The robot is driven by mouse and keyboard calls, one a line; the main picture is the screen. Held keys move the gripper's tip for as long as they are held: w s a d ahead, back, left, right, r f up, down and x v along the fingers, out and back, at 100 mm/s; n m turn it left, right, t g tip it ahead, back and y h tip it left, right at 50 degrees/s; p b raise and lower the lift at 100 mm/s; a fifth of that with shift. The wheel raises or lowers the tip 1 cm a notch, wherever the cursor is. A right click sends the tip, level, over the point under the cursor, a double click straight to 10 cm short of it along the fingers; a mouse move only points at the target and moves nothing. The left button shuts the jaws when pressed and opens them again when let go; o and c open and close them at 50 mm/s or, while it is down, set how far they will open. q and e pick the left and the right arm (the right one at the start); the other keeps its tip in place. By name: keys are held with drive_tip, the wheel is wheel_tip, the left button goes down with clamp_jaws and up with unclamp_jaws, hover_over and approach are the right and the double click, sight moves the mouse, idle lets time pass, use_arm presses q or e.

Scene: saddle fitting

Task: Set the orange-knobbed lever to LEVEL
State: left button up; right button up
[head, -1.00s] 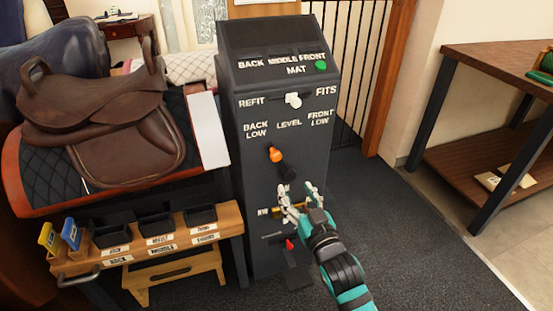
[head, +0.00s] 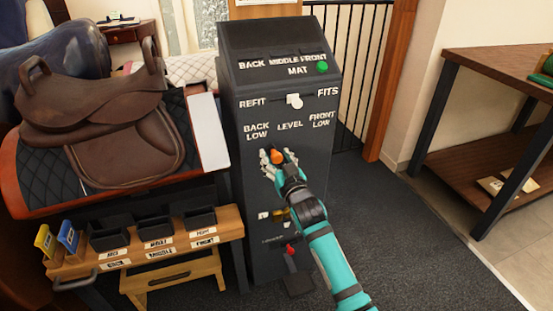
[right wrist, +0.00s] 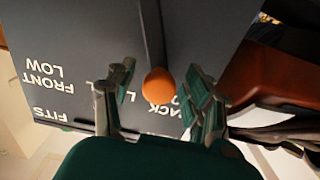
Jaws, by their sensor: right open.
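The orange knob (head: 277,156) of the lever is on the front of the dark cabinet (head: 235,190), below the labels BACK LOW, LEVEL (head: 290,125) and FRONT LOW. The knob sits left of LEVEL, nearer BACK LOW. My right gripper (head: 278,158) is at the knob with its fingers open on either side. In the right wrist view the orange knob (right wrist: 159,82) lies between the open fingers (right wrist: 158,95); I see no clear contact. The dark lever shaft (right wrist: 150,30) runs up from it. My left gripper is not in view.
A white knob (head: 294,101) sits between REFIT and FITS above. A red-tipped lever (head: 290,249) is low on the cabinet. A brown saddle (head: 105,110) and a wooden shelf with black bins (head: 155,229) stand left. Open floor lies right, before a table (head: 475,150).

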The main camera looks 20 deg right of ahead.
clamp_jaws()
idle(0.3)
drive_tip(key=shift+w+a+f, duration=0.1)
drive_tip(key=shift+f, duration=0.15)
